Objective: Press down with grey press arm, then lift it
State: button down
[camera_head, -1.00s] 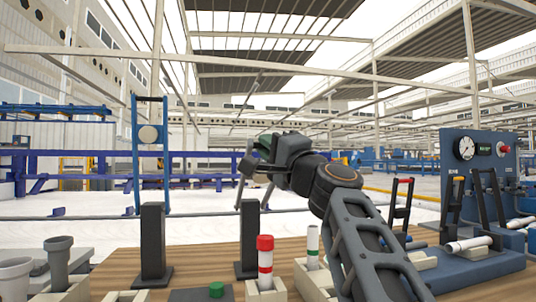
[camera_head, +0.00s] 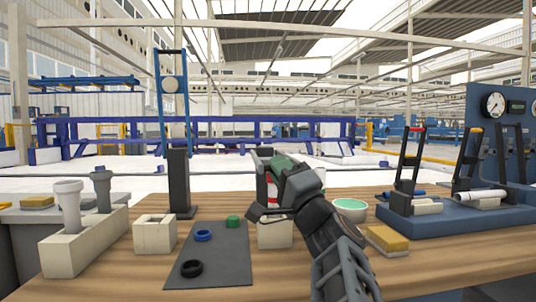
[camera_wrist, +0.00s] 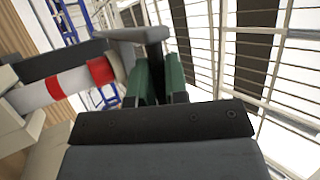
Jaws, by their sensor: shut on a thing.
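My gripper (camera_head: 270,183) is in front of a dark upright post (camera_head: 264,157) and a white pipe with red bands (camera_head: 272,197). The pipe stands in a beige block (camera_head: 275,234) and is partly hidden by my gripper. In the wrist view the green-padded fingers (camera_wrist: 156,78) are shut on a grey bar (camera_wrist: 138,35), which I take as the press arm. There, the red-banded white pipe (camera_wrist: 67,86) is left of the fingers, its end close to the bar. I cannot tell whether they touch.
Another dark post (camera_head: 179,185) stands left. A dark mat (camera_head: 215,262) holds blue, black and green rings. A beige block holds grey pipes (camera_head: 68,205) at the left. A bowl (camera_head: 350,208), a sponge (camera_head: 387,240) and a blue rack (camera_head: 455,215) are right.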

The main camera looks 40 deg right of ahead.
jog(key=shift+w+d+f, duration=0.1)
jog(key=shift+w+f, duration=0.05)
jog(key=shift+f, duration=0.55)
jog(key=c, duration=1.1)
grip_release()
jog(key=shift+c, duration=0.2)
jog(key=shift+r, duration=0.1)
